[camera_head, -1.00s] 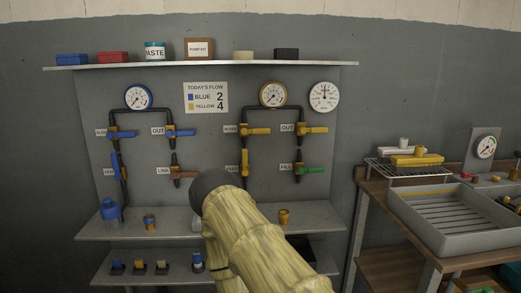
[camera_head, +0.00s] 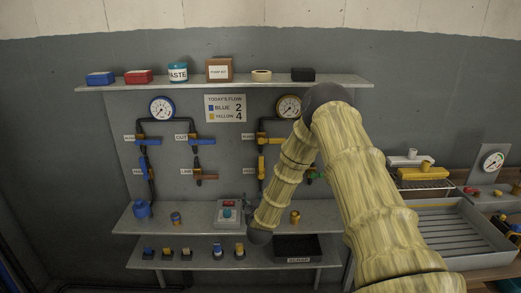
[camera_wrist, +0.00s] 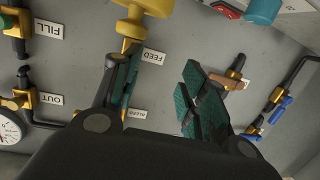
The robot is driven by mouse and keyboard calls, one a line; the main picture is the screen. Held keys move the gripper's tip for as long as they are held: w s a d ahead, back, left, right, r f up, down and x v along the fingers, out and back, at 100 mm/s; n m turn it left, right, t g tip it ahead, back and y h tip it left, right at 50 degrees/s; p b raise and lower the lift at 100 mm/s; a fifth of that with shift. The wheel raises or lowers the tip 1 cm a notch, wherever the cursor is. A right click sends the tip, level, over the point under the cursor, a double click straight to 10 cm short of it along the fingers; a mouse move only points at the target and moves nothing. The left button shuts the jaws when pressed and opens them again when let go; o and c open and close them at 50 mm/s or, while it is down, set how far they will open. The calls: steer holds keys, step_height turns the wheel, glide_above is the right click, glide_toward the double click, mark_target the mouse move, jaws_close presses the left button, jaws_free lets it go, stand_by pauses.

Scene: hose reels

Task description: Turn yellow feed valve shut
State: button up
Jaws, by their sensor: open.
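The yellow feed valve (camera_head: 261,165) is on the lower left pipe of the yellow group, its handle upright along the pipe in the head view. In the wrist view, which is upside down, the yellow feed valve (camera_wrist: 132,26) is large at the top, beside the FEED label (camera_wrist: 153,57). My gripper (camera_wrist: 160,82) is open and empty, with teal finger pads. Its left finger overlaps the pipe just below the valve in the picture; I cannot tell whether it touches.
A copper-handled LINK valve (camera_head: 205,177) is to the left. The green FILL valve (camera_head: 315,175) is to the right, partly behind my arm. Below are a shelf with a grey box (camera_head: 228,221) and a gold fitting (camera_head: 295,217). A top shelf (camera_head: 225,83) holds several items.

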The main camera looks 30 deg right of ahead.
mark_target(261, 161)
steer(key=w+d+r+m+h+p, duration=0.1)
steer(key=w+d+r+h+p, duration=0.15)
steer(key=d+r, duration=0.55)
steer(key=shift+t, duration=0.3)
steer(key=p+x, duration=0.1)
steer(key=x, duration=0.2)
steer(key=a+r+p+x, duration=0.1)
steer(key=x, duration=0.2)
steer(key=w+p+x, duration=0.1)
steer(key=x, duration=0.3)
steer(key=shift+a+r+p, duration=0.2)
steer(key=shift+r+p, duration=0.1)
steer(key=shift+r, duration=0.1)
